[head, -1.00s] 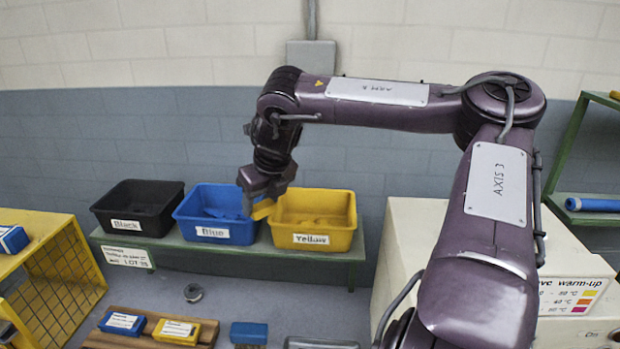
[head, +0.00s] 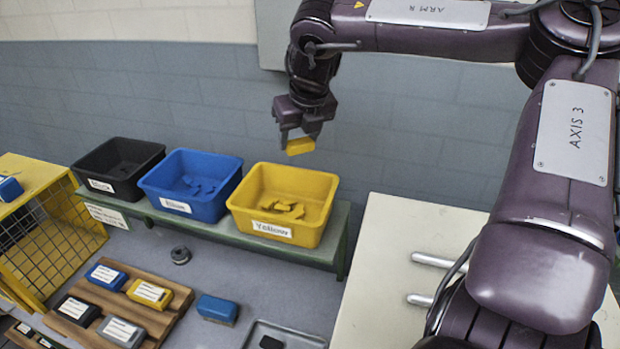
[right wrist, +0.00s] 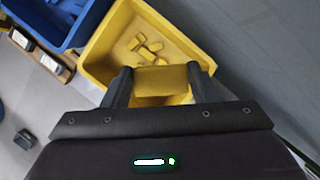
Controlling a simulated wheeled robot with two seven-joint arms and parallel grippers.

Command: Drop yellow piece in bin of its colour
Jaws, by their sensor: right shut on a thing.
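My right gripper (head: 300,138) is shut on the yellow piece (head: 300,146), held in the air above the back right part of the yellow bin. In the right wrist view the yellow piece (right wrist: 161,80) sits between the two dark fingers (right wrist: 160,84), with the yellow bin (right wrist: 104,44) behind and below it. The yellow bin (head: 240,214), labelled Yellow, stands at the right end of a row and holds several yellow pieces. The blue bin (head: 160,201) and the black bin (head: 95,179) stand to its left. My left gripper is not in view.
The bins stand on a green shelf (head: 325,254). In front lie a wooden board (head: 168,318) with labelled blocks, a blue block (head: 217,309) and a grey tray (head: 300,336). A yellow mesh crate (head: 55,180) is at the left. A pale cabinet (head: 390,240) is at the right.

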